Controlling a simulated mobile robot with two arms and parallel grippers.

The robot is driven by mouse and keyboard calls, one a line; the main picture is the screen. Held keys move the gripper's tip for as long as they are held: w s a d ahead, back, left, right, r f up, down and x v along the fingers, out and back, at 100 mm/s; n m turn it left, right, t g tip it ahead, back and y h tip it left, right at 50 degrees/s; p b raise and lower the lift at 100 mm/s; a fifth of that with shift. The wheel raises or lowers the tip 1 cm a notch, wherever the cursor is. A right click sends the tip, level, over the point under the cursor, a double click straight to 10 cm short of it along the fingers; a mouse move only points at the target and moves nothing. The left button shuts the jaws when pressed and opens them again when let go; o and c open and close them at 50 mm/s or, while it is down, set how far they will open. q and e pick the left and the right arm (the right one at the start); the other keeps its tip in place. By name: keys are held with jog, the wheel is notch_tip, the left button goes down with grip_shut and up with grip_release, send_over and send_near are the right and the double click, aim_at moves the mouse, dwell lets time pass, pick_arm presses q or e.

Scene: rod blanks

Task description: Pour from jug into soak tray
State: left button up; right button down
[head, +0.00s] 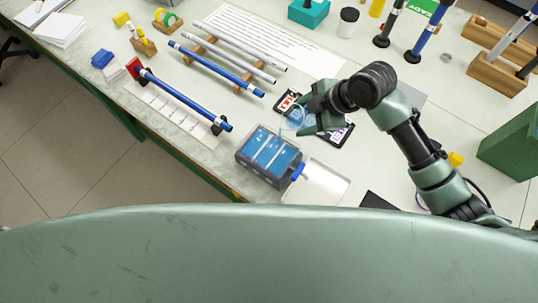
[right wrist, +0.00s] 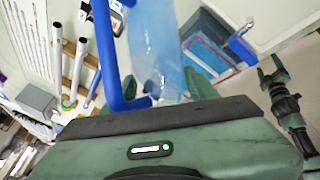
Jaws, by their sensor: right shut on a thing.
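The jug has a clear, bluish body (head: 294,117) and a blue handle. My right gripper (head: 318,112) is shut on it, beyond and to the right of the soak tray in the head view. In the right wrist view the jug body (right wrist: 155,45) and handle (right wrist: 108,50) rise from the jaws. I cannot tell its tilt or fill level. The soak tray (head: 262,177) has grey walls, a blue interior with pale rods and a blue fitting at its right corner. It also shows in the right wrist view (right wrist: 205,42). My left gripper (right wrist: 272,72) is open and empty above the floor.
A shallow white tray (head: 325,187) sits right of the soak tray. Blue and grey rods (head: 215,68) lie on wooden rests at the back left, with another blue rod (head: 185,98) nearer. A black-and-white card (head: 342,134) lies beneath the right gripper. A green block (head: 510,140) stands right.

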dwell(0.4)
jog(key=shift+f+h+p, duration=0.1)
jog(key=shift+h+p, duration=0.2)
jog(key=shift+p, duration=0.15)
dwell(0.7)
jog(key=shift+p, duration=0.35)
jog(key=shift+a+f+t, duration=0.1)
jog(key=shift+f+t, duration=0.1)
jog(key=shift+t, duration=0.1)
jog(key=shift+h, duration=0.4)
jog(key=shift+f+p, duration=0.2)
jog(key=shift+p, duration=0.25)
jog(key=shift+s+a+n, duration=0.1)
jog(key=shift+n, duration=0.2)
dwell(0.6)
